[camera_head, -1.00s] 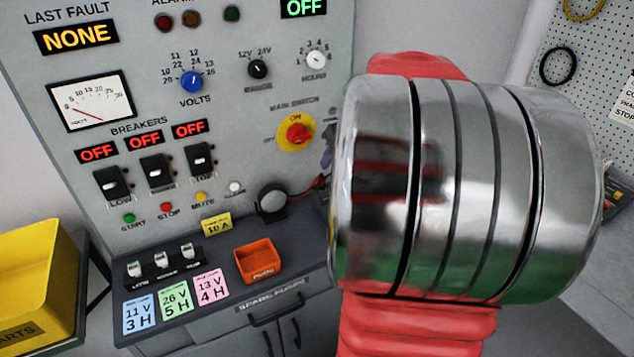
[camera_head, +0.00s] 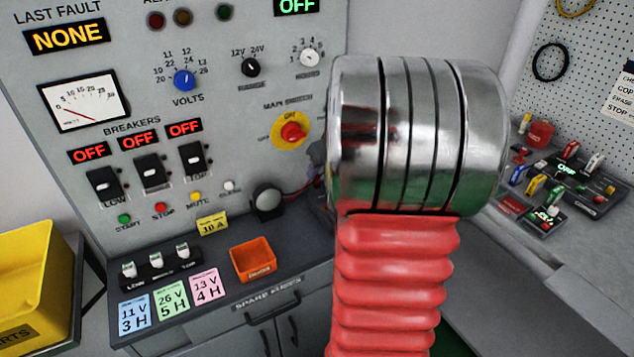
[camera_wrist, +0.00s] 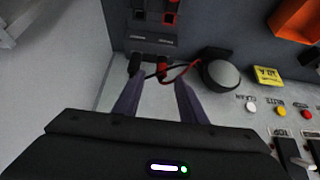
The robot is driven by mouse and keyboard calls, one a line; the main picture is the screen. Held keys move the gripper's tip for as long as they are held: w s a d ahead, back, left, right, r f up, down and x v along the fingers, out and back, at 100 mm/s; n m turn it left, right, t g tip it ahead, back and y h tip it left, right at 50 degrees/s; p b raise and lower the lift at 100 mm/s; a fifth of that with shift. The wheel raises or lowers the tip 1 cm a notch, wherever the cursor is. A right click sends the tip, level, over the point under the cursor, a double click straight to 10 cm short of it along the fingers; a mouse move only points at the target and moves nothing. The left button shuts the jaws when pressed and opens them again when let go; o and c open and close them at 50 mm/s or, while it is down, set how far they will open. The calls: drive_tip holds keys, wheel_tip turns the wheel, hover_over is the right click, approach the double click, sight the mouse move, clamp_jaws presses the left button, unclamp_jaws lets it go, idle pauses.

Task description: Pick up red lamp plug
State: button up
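In the wrist view a red plug (camera_wrist: 163,69) stands at the panel beside a black plug (camera_wrist: 135,63). A red cable (camera_wrist: 188,70) runs from the red plug toward the round lamp (camera_wrist: 221,74). The lamp also shows in the head view (camera_head: 268,200), with part of the red cable (camera_head: 300,190) to its right. My gripper (camera_wrist: 158,82) is open, with its two purple fingers apart and pointing toward the plugs. The red plug appears between the fingertips, a little beyond them; I cannot tell whether they touch it. My arm hides most of the gripper in the head view.
An orange tray (camera_head: 254,259) sits on the ledge (camera_head: 200,292) below the lamp. A yellow bin (camera_head: 32,280) stands at the left. The main switch (camera_head: 292,131) is close to my arm. Several small parts (camera_head: 560,180) lie on the right bench.

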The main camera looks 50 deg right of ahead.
drive_tip(key=shift+x, duration=2.65)
drive_tip(key=shift+a, duration=0.1)
drive_tip(key=shift+r, duration=0.1)
drive_tip(key=shift+c, duration=0.5)
drive_tip(key=c, duration=0.9)
drive_tip(key=shift+o, duration=0.2)
wheel_tip(320, 180, up, 10)
